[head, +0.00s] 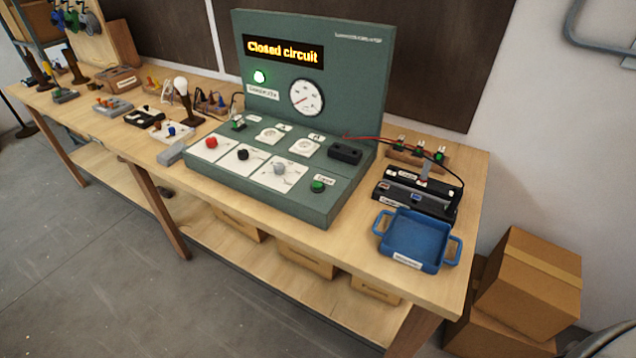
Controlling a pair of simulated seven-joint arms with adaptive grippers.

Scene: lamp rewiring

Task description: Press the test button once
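A grey-green test console (340,205) stands on the wooden bench. A round green button (318,186) sits at the front right of its sloped panel, with a small label beside it that is too small to read surely. It stands clear, with nothing touching it. The display (283,50) reads "Closed circuit" in yellow letters. Red (211,142), black (243,154) and grey (279,169) knobs sit on white plates. Neither of my grippers is in view.
A blue tray (413,238) lies at the bench's right front, before a black case (418,190). A red wire (376,138) runs from the console to a terminal block (415,155). Lamp parts fill the bench leftward. Cardboard boxes (531,283) stand at right.

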